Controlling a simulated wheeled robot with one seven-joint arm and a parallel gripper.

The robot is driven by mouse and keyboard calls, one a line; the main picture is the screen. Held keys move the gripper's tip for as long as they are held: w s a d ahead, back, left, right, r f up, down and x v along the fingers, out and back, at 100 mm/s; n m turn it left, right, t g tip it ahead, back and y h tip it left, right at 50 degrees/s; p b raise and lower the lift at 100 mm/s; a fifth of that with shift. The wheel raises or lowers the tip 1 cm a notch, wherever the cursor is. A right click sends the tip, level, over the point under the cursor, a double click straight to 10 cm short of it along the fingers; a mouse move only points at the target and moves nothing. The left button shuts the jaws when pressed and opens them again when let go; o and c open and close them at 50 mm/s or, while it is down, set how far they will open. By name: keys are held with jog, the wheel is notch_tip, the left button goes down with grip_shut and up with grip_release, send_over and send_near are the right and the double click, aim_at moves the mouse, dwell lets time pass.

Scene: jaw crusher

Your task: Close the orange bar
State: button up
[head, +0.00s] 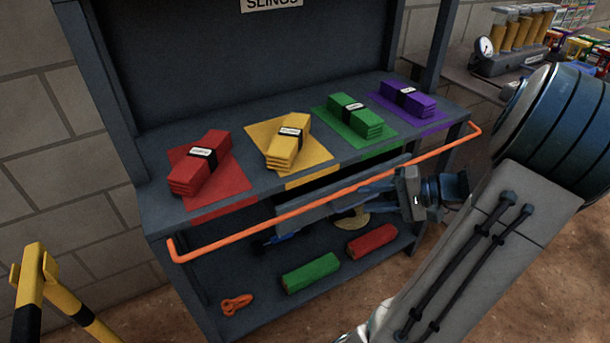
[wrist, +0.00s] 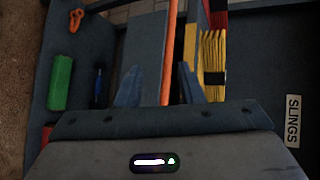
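The orange bar (head: 325,191) is a long thin rod with bent ends, running across the front of the dark sling rack just below its top shelf. In the wrist view, the bar (wrist: 167,60) runs between the two fingers, closer to the right finger. My gripper (wrist: 158,78) is open, with a gap on each side of the bar; contact cannot be told. In the head view, my gripper (head: 405,188) is at the right part of the bar, slightly below it. Its fingertips are hard to make out there.
The rack's top shelf (head: 160,214) carries red, yellow, green and purple sling bundles. Its lower shelf (head: 255,310) holds a green roll (head: 310,273), a red roll (head: 372,240) and an orange shackle (head: 236,304). A yellow-black barrier (head: 30,290) stands at left.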

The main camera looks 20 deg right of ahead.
jog(key=s+a+r+n+g+h+p, duration=0.2)
jog(key=a+r+p, duration=0.4)
jog(key=a, duration=0.3)
jog(key=s+a+r+n+g+h+p, duration=0.1)
jog(key=a+r+n+g+h+p, duration=0.4)
jog(key=a+r, duration=0.3)
jog(key=shift+s+a+g+h+p, duration=0.45)
jog(key=shift+a+g+p, duration=0.2)
jog(key=shift+p, duration=0.2)
